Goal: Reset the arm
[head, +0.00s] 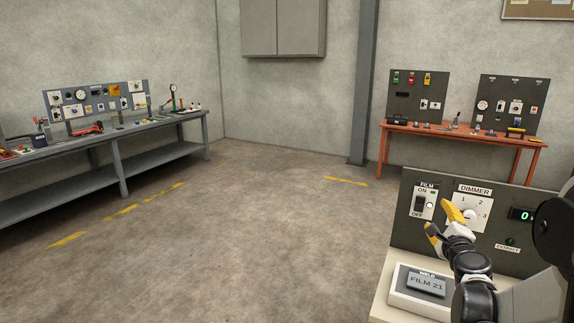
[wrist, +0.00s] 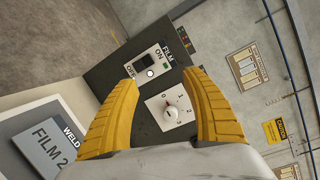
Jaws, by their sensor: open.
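My gripper (head: 440,221) is open, with yellow fingers, in front of a dark control panel (head: 400,238) at the lower right of the head view. In the wrist view my gripper (wrist: 163,80) has nothing between its fingers. The panel's FILM switch (head: 424,203), marked ON and OFF, shows left of the fingers in the head view; it also shows just beyond the fingertips in the wrist view (wrist: 151,71). The DIMMER dial's knob (wrist: 171,111) shows between the fingers, apparently untouched. My fingers and arm partly hide the dial in the head view.
A small display (head: 521,214) reads 0. A grey workbench (head: 122,180) stands at the left, an orange bench (head: 383,150) at the back right. The middle floor is clear.

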